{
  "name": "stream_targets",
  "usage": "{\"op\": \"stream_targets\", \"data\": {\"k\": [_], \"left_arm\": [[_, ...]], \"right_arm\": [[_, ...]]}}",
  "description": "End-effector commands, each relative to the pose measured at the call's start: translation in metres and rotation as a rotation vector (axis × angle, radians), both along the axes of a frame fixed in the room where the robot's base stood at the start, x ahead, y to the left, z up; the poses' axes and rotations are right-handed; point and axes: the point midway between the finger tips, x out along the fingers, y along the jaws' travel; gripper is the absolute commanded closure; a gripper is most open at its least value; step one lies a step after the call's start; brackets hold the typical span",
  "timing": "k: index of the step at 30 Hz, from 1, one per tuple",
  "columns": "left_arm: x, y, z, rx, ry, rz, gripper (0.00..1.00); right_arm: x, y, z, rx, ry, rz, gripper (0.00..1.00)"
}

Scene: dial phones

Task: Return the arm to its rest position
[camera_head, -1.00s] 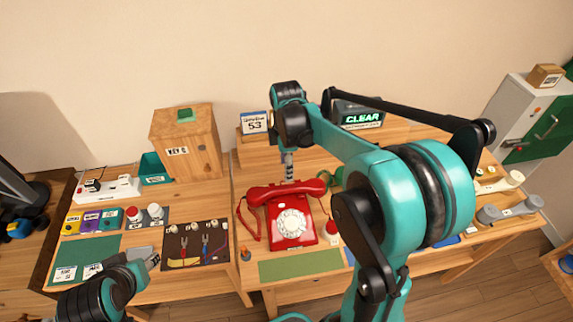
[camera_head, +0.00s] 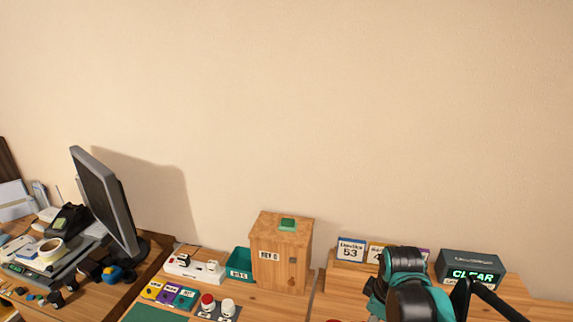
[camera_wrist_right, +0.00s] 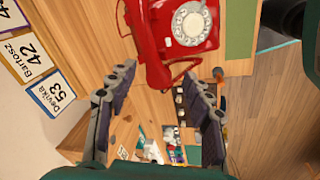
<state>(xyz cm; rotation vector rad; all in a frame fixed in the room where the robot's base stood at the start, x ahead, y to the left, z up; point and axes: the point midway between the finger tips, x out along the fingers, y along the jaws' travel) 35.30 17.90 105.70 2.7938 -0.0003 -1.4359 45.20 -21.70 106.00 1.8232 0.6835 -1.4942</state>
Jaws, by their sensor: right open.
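My right arm (camera_head: 405,285) shows at the bottom right of the head view, in front of the name cards; its gripper is out of that frame. In the right wrist view my right gripper (camera_wrist_right: 160,85) is open, with nothing between its fingers. A red dial phone (camera_wrist_right: 190,28) with a white dial lies beyond the fingertips, apart from them. Its red handset (camera_wrist_right: 152,45) lies along the phone's body, with the cord beside it. Only a sliver of red shows at the head view's bottom edge. My left gripper is in neither view.
Name cards (camera_head: 351,250) and a display reading CLEAR (camera_head: 470,272) stand at the back of the desk. A wooden box (camera_head: 280,260), a green bin (camera_head: 238,262) and a power strip (camera_head: 193,268) are further left. A monitor (camera_head: 102,195) stands at the far left. The wall above is bare.

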Motion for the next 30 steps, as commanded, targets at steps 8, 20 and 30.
{"op": "stream_targets", "data": {"k": [8, 20, 30], "left_arm": [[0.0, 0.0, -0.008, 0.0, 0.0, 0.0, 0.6], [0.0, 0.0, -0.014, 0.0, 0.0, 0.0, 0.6], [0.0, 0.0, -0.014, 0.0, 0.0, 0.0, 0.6]], "right_arm": [[-0.057, 0.023, 0.002, 0.133, -0.214, -0.411, 0.49], [-0.098, 0.039, -0.016, 0.361, -0.389, -0.787, 0.49], [-0.099, 0.039, -0.017, 0.371, -0.395, -0.802, 0.49]]}}
